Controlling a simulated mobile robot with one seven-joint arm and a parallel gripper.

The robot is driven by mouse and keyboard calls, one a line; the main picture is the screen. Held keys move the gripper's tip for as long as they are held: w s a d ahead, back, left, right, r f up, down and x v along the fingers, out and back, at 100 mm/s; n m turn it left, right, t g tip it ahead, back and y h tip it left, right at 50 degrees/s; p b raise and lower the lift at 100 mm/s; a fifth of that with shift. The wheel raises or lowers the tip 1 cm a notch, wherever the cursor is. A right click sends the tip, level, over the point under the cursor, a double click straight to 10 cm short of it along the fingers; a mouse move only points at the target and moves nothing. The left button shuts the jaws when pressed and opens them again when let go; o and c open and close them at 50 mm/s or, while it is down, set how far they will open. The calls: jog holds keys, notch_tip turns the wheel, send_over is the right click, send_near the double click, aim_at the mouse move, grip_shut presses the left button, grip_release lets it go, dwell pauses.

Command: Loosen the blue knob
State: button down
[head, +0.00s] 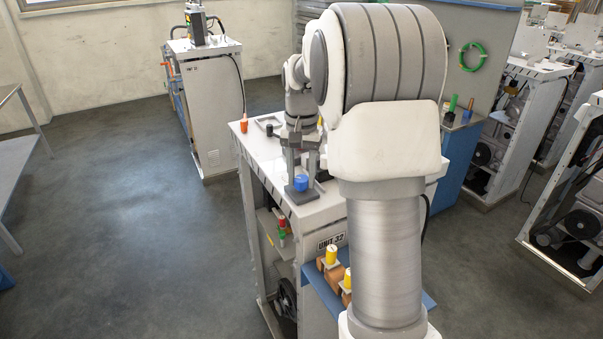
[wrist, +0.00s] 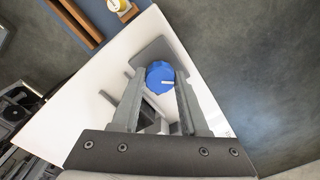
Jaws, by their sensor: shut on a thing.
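The blue knob (head: 301,182) sits on a dark grey base plate (head: 302,196) at the near corner of a white cart top (head: 330,206). The knob also shows in the wrist view (wrist: 160,76), between the two fingertips, with a white mark on its face. My gripper (head: 302,176) points down over it. In the wrist view my gripper (wrist: 161,80) has one finger on each side of the knob and is shut on it. My arm hides part of the cart top in the head view.
An orange piece (head: 244,123) stands at the cart's far left corner. Yellow-topped parts (head: 331,254) sit on a blue shelf (head: 322,285) below the top. Another white cart (head: 211,110) stands behind.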

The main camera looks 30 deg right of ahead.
aim_at(301, 178)
jog(key=n, duration=0.4)
jog(key=shift+r+p, duration=0.1)
jog(key=shift+p, duration=0.2)
jog(key=shift+n, duration=2.2)
jog(key=shift+c, duration=2.1)
grip_release()
notch_tip(301, 178, up, 17)
jog(key=shift+r+p, duration=0.15)
jog(key=shift+p, duration=0.2)
